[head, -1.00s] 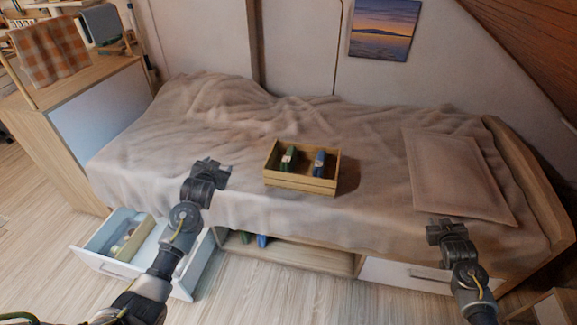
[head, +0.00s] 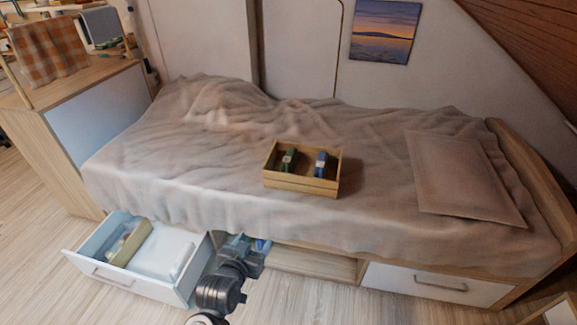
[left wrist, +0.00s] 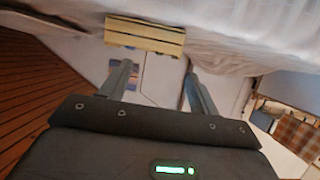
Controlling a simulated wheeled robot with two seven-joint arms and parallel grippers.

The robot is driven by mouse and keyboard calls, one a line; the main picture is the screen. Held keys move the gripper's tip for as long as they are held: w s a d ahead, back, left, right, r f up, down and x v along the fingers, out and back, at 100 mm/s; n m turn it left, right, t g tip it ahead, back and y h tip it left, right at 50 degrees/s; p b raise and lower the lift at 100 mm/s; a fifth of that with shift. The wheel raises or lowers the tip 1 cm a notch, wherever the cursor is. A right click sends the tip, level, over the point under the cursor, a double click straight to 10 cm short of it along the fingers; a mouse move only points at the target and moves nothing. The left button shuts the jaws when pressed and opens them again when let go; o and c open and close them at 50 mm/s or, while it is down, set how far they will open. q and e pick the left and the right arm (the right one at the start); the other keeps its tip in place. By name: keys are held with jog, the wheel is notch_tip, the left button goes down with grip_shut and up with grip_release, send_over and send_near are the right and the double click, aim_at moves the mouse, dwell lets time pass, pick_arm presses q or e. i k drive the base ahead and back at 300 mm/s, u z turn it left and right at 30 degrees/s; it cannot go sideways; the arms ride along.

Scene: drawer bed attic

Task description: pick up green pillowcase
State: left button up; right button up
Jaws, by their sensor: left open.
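A green rolled cloth with a pale band (head: 288,160), which looks like a pillowcase, stands in the wooden crate (head: 300,184) on the bed. A blue rolled cloth (head: 321,163) stands beside it, to the right. My left gripper (head: 243,248) is low in front of the bed, at the open compartment, below and left of the crate. It is open, and in the left wrist view its fingers (left wrist: 158,70) are apart with nothing seen between them. My right gripper is out of view.
An open drawer (head: 122,285) at left holds a box (head: 128,246) and white bedding. A flat pillow (head: 465,182) lies on the bed's right. The blanket around the crate is clear.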

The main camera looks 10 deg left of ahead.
aim_at(287, 165)
jog(key=z, duration=0.05)
jog(key=i, duration=1)
jog(key=u, duration=0.05)
